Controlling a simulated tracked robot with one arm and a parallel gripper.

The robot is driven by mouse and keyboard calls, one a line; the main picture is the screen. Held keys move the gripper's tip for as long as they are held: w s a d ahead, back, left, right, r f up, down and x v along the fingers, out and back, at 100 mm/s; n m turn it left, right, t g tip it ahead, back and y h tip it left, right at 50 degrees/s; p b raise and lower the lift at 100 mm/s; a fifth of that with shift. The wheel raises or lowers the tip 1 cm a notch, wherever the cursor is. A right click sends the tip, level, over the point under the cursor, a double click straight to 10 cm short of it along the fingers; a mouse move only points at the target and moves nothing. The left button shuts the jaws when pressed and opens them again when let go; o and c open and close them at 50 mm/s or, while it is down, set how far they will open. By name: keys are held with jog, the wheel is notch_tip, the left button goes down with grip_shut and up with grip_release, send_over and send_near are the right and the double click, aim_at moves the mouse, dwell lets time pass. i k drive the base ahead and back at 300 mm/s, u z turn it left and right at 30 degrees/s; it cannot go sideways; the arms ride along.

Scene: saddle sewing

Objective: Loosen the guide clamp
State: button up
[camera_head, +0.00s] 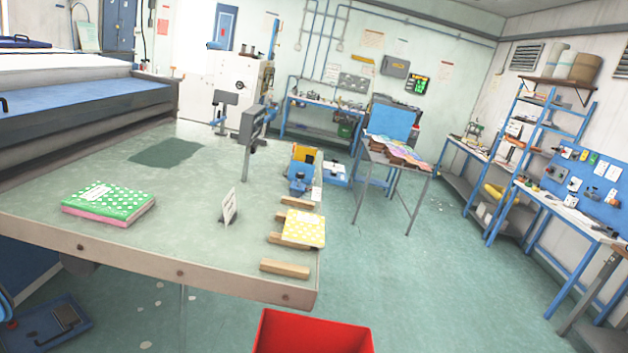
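I cannot single out the guide clamp with certainty. A small blue clamp-like device (299,184) sits at the right edge of the pale green worktable (185,225), beside a yellow-orange block (304,154). A grey head on a thin upright post (249,135) stands on the far part of the same table. A white machine (238,85) with a grey bracket stands behind the table. My gripper does not show in this view, so its state and hold are hidden.
A green dotted stack (108,203), a small sign (230,207), a yellow dotted pad (303,228) and wooden strips (285,268) lie on the worktable. A red bin (312,334) is at the bottom. Workbenches line the right wall. Open green floor lies right of the table.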

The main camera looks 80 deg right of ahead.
aim_at(300, 175)
jog(key=z, duration=2.95)
jog(key=k, duration=0.75)
jog(key=z, duration=0.8)
jog(key=k, duration=0.6)
jog(key=z, duration=0.3)
jog(key=i, duration=1.25)
jog(key=u, duration=0.45)
jog(key=i, duration=1.45)
jog(key=u, duration=0.6)
jog(key=i, duration=1.25)
jog(key=u, duration=0.45)
